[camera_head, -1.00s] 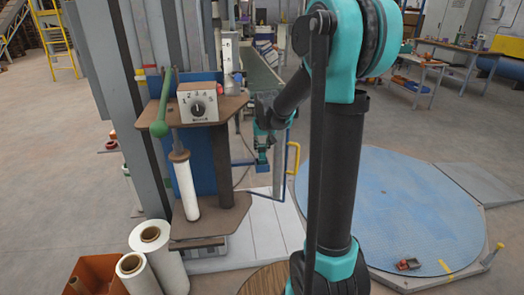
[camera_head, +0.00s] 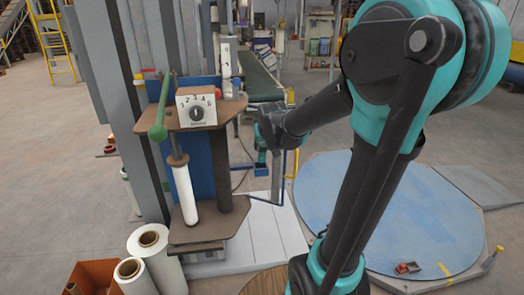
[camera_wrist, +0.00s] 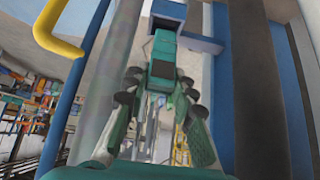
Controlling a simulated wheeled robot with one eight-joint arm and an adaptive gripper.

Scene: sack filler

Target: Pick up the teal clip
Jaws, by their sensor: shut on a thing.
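In the wrist view, the teal clip (camera_wrist: 163,48) is a small blocky teal piece with a dark lower part. It sits between the fingertips of my gripper (camera_wrist: 160,80), which is shut on it. A blue bracket (camera_wrist: 200,43) is close behind the clip; I cannot tell whether they touch. In the head view, my gripper (camera_head: 262,153) is small and far off, just right of the filler's brown plates, beside a grey post. The clip cannot be made out there.
A yellow handle (camera_head: 291,163) and blue bars stand right beside my gripper. The filler's dial box (camera_head: 197,107) and green lever (camera_head: 158,130) are to the left. White rolls (camera_head: 150,245) stand at the front left. A blue round platform (camera_head: 400,210) lies at right.

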